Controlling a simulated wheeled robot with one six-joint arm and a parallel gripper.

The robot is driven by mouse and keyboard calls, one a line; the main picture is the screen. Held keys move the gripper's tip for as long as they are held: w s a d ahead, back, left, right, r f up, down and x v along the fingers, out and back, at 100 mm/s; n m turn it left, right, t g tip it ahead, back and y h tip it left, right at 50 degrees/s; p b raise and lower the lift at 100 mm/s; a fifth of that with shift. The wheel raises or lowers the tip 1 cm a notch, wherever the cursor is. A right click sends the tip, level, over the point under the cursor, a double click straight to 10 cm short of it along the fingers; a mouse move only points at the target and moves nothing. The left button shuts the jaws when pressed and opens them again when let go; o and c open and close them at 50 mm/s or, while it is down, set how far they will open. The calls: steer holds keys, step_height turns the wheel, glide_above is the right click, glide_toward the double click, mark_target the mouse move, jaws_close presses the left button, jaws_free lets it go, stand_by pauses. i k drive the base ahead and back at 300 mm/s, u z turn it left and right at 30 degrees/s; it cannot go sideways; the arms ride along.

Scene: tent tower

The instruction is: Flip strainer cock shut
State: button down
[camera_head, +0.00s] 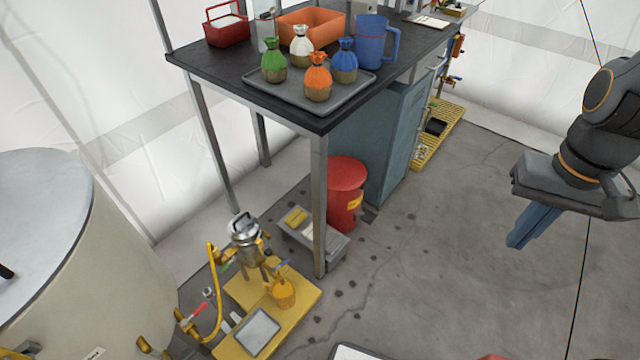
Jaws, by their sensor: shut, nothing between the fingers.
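The strainer (245,238) looks like a small metal pot with a clamped lid and legs on a yellow base plate (304,297) at the lower left. A small blue lever (281,265) shows at its right, above a yellow bucket (284,291). A red lever (197,311) sits on the yellow hose line at the lower left. I cannot tell which lever is the strainer cock, nor whether it is open or shut. My gripper (518,240) has blue fingers, is shut and empty, and hangs over bare floor at the right, far from the strainer.
A large cream tank (90,250) fills the lower left. A red bin (346,190) stands beneath. The floor between gripper and strainer is mostly clear.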

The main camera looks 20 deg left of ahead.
mark_target(273, 270)
steer(key=u, duration=2.45)
steer(key=k, duration=0.7)
steer(key=z, duration=1.65)
